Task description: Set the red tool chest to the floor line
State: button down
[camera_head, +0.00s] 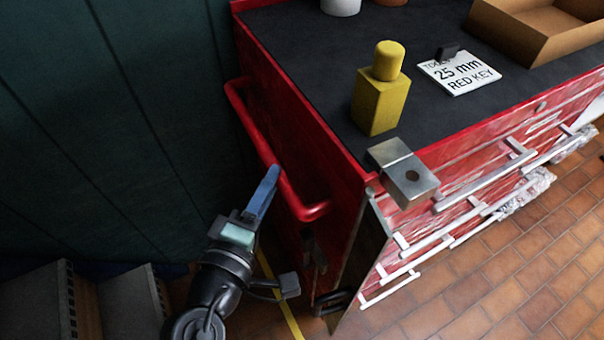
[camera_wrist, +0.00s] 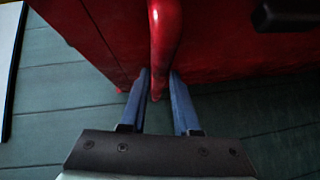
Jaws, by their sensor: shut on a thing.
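The red tool chest (camera_head: 285,85) stands on the tiled floor with its dark top and its drawer front to the right. A red bar handle (camera_head: 252,128) runs along its left side. My gripper (camera_head: 268,182) is shut on the near part of this handle. In the wrist view, the blue fingers of my gripper (camera_wrist: 158,78) lie on either side of the red handle (camera_wrist: 163,40), with the chest side (camera_wrist: 225,35) behind. The yellow floor line (camera_head: 283,305) shows on the tiles below my gripper; its upper part is partly hidden by my arm and gripper.
A metal bracket (camera_head: 402,172) sits at the near corner. A dark green wall (camera_head: 120,120) is close at left, grey blocks (camera_head: 130,300) at lower left. Open tiles lie at right.

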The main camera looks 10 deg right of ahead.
jog(key=s+a, duration=0.2)
jog(key=a, duration=0.4)
jog(key=shift+a+f, duration=0.3)
jog(key=shift+d, duration=0.15)
jog(key=c, duration=0.9)
grip_release()
jog(key=shift+w, duration=0.1)
jog(key=shift+c, duration=0.2)
jog(key=shift+o, duration=1.4)
jog(key=shift+w+f, duration=0.1)
jog(key=shift+w, duration=0.05)
jog(key=v, duration=1.3)
jog(key=shift+p, duration=0.35)
jog(key=shift+d, duration=0.1)
